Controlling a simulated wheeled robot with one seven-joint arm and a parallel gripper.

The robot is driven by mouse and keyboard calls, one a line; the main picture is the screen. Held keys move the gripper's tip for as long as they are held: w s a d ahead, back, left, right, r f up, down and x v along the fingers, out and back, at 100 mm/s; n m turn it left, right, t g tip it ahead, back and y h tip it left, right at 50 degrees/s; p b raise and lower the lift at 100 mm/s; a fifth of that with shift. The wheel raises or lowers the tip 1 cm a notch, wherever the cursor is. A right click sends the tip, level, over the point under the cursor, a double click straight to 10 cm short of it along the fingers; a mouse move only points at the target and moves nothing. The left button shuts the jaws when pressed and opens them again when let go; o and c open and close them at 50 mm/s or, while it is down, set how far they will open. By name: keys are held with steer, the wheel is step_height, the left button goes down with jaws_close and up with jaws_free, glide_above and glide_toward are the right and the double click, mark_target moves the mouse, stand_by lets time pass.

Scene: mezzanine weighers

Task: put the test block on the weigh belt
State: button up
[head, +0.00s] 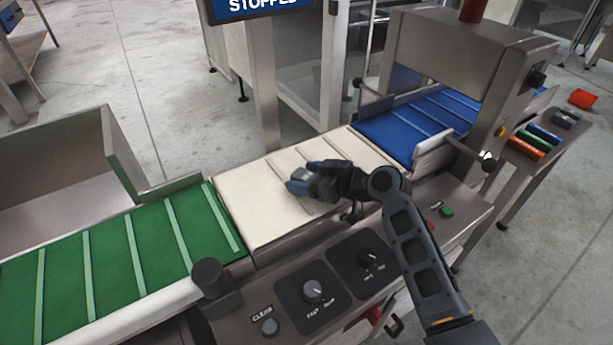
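The weigh belt appears to be the cream belt (262,196) with thin cross bars in the middle of the head view, between a green belt and a blue belt. My gripper (303,181) is low over this cream belt, reaching in from the lower right, with its bluish fingertips towards the left. A small grey piece (303,174) shows at the fingertips and may be the test block. The fingers and the hand hide part of it. I cannot tell whether it is gripped or resting on the belt between the fingers.
The green belt (155,243) lies left, beside a metal bin (125,160). The blue belt (412,128) runs under a metal arch (470,45). A knobbed control panel (335,285) is in front. Orange (524,149) and green (535,140) pieces lie right. A sign reads STOPPED.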

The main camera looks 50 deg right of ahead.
steer(key=shift+r, duration=0.1)
steer(key=shift+r, duration=0.15)
steer(key=v, duration=1.2)
steer(key=shift+m+g+h, duration=0.6)
steer(key=shift+m+h, duration=0.3)
steer(key=s+a+f, duration=0.5)
steer(key=a, duration=0.1)
steer(key=shift+s+f, duration=0.25)
steer(key=shift+s, duration=0.1)
steer(key=shift+m+h, duration=0.3)
steer(key=shift+h, duration=0.5)
steer(key=s+a, duration=0.1)
steer(key=s, duration=0.1)
steer(key=s+a, duration=0.2)
steer(key=s, duration=0.1)
steer(key=s+a, duration=0.2)
steer(key=shift+s+a+f, duration=0.1)
steer(key=shift+s+f, duration=0.05)
steer(key=shift+s, duration=0.1)
steer(key=s+a+r+n+t+y, duration=0.1)
steer(key=s+a+r+t+y, duration=0.1)
steer(key=s+a+r, duration=0.7)
steer(key=s+r, duration=0.2)
steer(key=s, duration=0.1)
steer(key=shift+a+t, duration=0.25)
steer(key=shift+t, duration=0.15)
steer(key=shift+s+r, duration=0.1)
steer(key=shift+r, duration=0.05)
